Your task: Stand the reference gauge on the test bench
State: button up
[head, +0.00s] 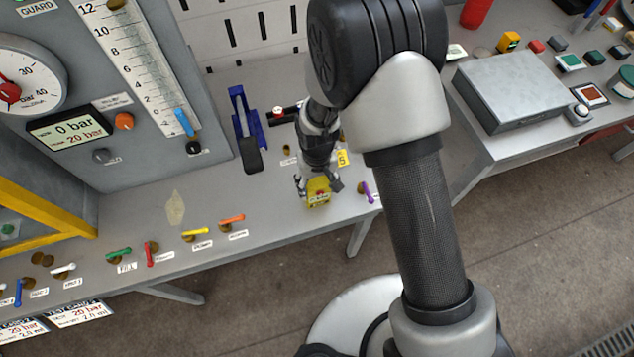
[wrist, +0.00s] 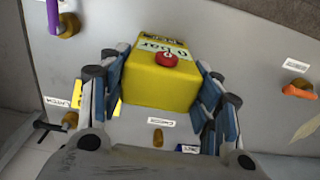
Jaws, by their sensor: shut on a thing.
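The yellow boxy thing with a red knob, which I take for the reference gauge (head: 319,192), is between the fingers of my gripper (head: 318,187) over the front part of the test bench (head: 265,215). In the wrist view the gauge (wrist: 162,80) shows its red knob and a white label reading "0 bar". The finger pads of my gripper (wrist: 163,95) press on its left and right sides. I cannot tell whether its underside touches the bench. The bench top (wrist: 240,100) fills most of the wrist view.
Coloured valve handles, such as an orange one (head: 232,219), a yellow one (head: 196,231) and a purple one (head: 367,192), line the bench front. A blue clamp-like stand (head: 245,130) is behind. A grey panel with a dial (head: 22,82) stands at left. A grey box (head: 522,88) sits on another table.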

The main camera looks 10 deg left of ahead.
jog(key=o, duration=1.5)
jog(key=w+d+r+m+p, duration=0.1)
jog(key=d+r+p, duration=0.15)
jog(key=r, duration=0.85)
jog(key=d+r+p, duration=0.1)
jog(key=d+r, duration=0.2)
jog(key=r, duration=0.7)
jog(key=s+d+r+m+t, duration=0.2)
jog(key=s+d+r, duration=0.1)
jog(key=d+r, duration=0.65)
jog(key=s+d+r+m+t, duration=0.1)
jog(key=s+d+r, duration=0.1)
jog(key=s+d, duration=0.1)
jog(key=s+d+r+m, duration=0.1)
jog(key=s+d+r, duration=0.2)
jog(key=s, duration=0.2)
jog(key=s+d+r+m+t, duration=0.1)
jog(key=s+d+r, duration=0.1)
jog(key=s+r, duration=0.1)
jog(key=shift+s+d+r+t, duration=0.1)
jog(key=shift+s+d+t, duration=0.1)
jog(key=shift+s, duration=0.25)
jog(key=shift+s+d+r+t, duration=0.1)
jog(key=shift+s+d, duration=0.1)
jog(key=shift+s, duration=0.25)
